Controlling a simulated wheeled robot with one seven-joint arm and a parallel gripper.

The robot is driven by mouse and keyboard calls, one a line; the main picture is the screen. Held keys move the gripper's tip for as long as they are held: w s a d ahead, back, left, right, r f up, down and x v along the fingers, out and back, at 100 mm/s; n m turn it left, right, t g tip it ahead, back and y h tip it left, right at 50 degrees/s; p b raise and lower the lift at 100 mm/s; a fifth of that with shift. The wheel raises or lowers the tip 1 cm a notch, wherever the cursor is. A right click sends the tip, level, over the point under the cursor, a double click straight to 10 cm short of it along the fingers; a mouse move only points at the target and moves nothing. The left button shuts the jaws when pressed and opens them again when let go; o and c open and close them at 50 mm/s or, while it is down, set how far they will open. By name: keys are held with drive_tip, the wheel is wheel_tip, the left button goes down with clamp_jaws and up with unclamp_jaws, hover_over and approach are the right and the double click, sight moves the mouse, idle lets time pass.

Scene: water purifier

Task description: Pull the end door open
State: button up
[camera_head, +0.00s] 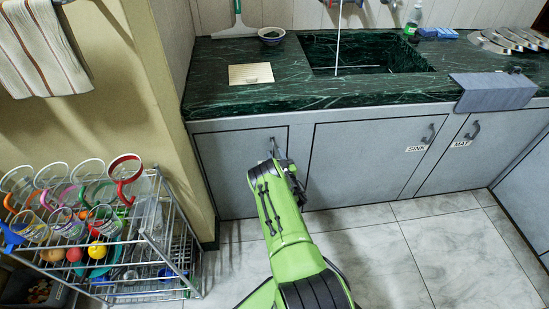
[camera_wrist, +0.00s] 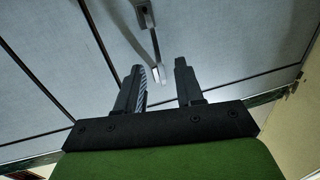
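The leftmost cabinet door (camera_head: 222,165) under the counter is grey and looks closed; it bears no readable label. Its handle (camera_head: 272,146) is near the door's upper right, partly hidden behind my arm. My gripper (camera_head: 277,163) is in front of this door, just below the handle. The metal handle (camera_wrist: 149,28) stands out from the door ahead of the fingertips, roughly in line with the gap. It looks apart from the fingers, though contact is hard to judge.
Doors labelled SINK (camera_head: 372,165) and MAT (camera_head: 462,157) are to the right, both closed. A wire rack (camera_head: 150,268) with mugs and balls stands at left. A grey cloth (camera_head: 495,92) hangs over the counter edge (camera_head: 330,103). The tiled floor (camera_head: 430,250) is clear.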

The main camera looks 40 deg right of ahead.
drive_tip(key=shift+w+d, duration=0.25)
drive_tip(key=shift+w, duration=0.4)
clamp_jaws()
idle(0.9)
